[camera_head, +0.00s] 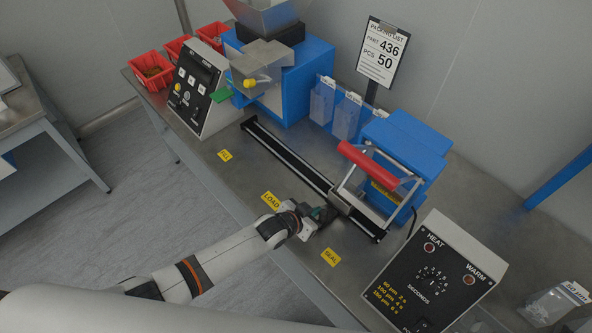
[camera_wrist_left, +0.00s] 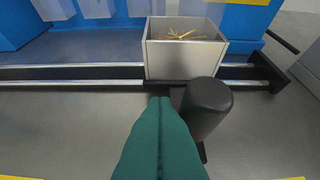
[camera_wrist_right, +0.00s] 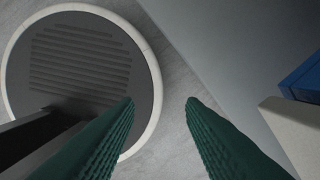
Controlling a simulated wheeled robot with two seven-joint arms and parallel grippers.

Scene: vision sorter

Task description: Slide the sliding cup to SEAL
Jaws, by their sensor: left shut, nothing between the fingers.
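The sliding cup (camera_wrist_left: 185,60) is an open metal box holding thin yellowish pieces. It sits on the black two-rod rail (camera_wrist_left: 70,78), close to the rail's right end in the left wrist view. Its upright black knob (camera_wrist_left: 208,105) stands in front of it. In the head view the cup (camera_head: 341,202) is partly hidden beside the sealer. My left gripper (camera_head: 325,213) is shut and empty; its fingertips (camera_wrist_left: 160,101) are just left of the knob, near the cup's front. Whether they touch is unclear. The yellow SEAL label (camera_head: 331,257) lies on the table near the gripper. My right gripper (camera_wrist_right: 160,102) is open and empty above the floor.
The blue sealer (camera_head: 410,155) with a red handle (camera_head: 368,162) stands behind the rail's right end. A HEAT/WARM control box (camera_head: 436,275) is at the right. The LOAD label (camera_head: 271,200) and the blue feeder (camera_head: 305,75) are farther left. The table front is mostly clear.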

